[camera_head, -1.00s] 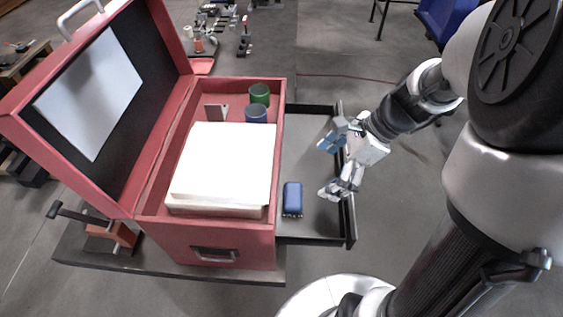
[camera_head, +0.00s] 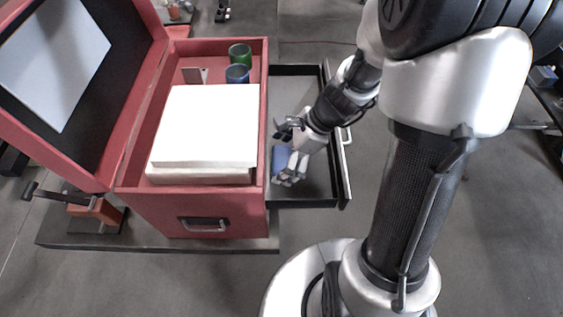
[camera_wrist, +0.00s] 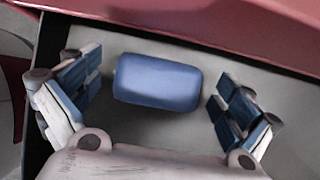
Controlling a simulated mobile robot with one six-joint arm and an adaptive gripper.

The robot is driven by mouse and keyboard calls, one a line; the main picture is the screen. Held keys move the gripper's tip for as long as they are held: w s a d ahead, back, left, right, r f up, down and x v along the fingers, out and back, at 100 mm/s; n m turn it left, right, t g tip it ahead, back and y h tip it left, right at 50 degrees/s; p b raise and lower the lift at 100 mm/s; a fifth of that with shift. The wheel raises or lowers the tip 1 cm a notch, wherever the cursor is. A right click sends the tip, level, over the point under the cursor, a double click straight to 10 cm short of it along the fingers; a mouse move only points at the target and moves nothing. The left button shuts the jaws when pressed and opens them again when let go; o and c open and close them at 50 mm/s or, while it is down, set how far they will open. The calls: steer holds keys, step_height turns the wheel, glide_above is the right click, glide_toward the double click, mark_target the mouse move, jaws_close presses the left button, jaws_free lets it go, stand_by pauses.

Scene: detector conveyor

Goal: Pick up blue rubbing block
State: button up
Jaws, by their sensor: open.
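The blue rubbing block (camera_head: 281,159) lies in the open drawer (camera_head: 307,203) at the right side of the red toolbox. In the head view it is partly hidden by my gripper (camera_head: 284,152). In the wrist view the blue block (camera_wrist: 158,81) lies lengthwise across the space between my gripper's (camera_wrist: 158,98) two blue-padded fingers. The fingers do not touch the block.
The red toolbox (camera_head: 190,213) stands left of the drawer with its lid up. It holds a white stack (camera_head: 205,125), a green cup (camera_head: 240,55) and a blue cup (camera_head: 237,73). Dark drawer walls surround the block. The drawer floor around it looks clear.

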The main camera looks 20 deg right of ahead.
steer(key=c, duration=1.2)
